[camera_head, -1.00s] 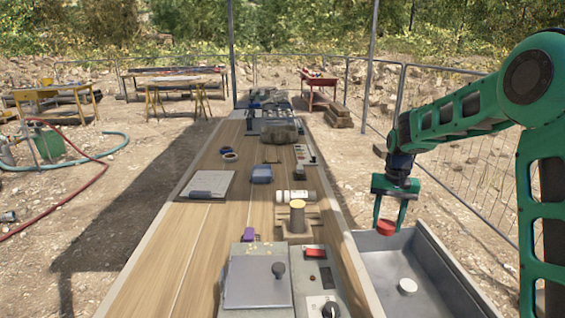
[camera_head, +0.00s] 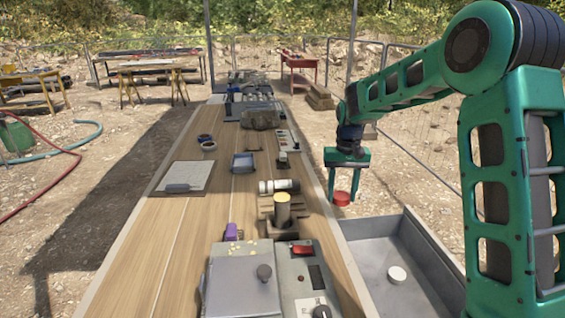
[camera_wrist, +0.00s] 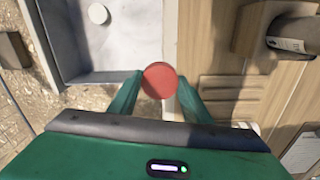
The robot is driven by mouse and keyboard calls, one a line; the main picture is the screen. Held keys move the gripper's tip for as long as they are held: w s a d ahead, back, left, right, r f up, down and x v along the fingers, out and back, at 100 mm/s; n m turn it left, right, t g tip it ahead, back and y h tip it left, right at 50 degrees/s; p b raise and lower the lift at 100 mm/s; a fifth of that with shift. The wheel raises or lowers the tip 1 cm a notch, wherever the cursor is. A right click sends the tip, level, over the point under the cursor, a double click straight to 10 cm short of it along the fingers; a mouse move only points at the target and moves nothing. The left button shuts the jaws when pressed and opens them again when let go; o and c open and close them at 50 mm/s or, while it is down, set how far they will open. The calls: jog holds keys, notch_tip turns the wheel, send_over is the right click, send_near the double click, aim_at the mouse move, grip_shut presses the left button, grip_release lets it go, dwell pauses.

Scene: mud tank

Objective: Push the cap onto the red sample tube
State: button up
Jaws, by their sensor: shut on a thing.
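My gripper (camera_head: 342,196) is shut on a round red cap (camera_head: 342,199) and holds it in the air to the right of the workbench, by the tray's far end. In the wrist view the red cap (camera_wrist: 160,80) sits between the two green fingertips (camera_wrist: 159,85). A cylinder with a yellowish top (camera_head: 283,204) stands upright on a wooden holder (camera_head: 284,228) on the bench, left of my gripper. I see no red on it and cannot tell whether it is the sample tube. A white labelled cylinder (camera_head: 279,186) lies just behind it.
A grey metal tray (camera_head: 424,255) at the bench's right side holds a loose white disc (camera_head: 397,275). A control box with a red switch (camera_head: 302,250) stands at the front of the bench (camera_head: 165,245).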

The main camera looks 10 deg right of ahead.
jog(key=s+a+r+n, duration=0.2)
jog(key=a+r+n, duration=0.5)
jog(key=a, duration=0.3)
notch_tip(320, 180, up, 8)
jog(key=n, duration=0.8)
send_over(283, 197)
jog(key=shift+n, duration=0.3)
jog(key=shift+w+a+f, duration=0.1)
jog(key=shift+f, duration=1.05)
jog(key=shift+w+a+f, duration=0.1)
jog(key=shift+f, duration=1.05)
jog(key=shift+s+d+f, duration=0.2)
jog(key=shift+f, duration=0.15)
jog(key=shift+f, duration=1.2)
jog(key=o, duration=1.7)
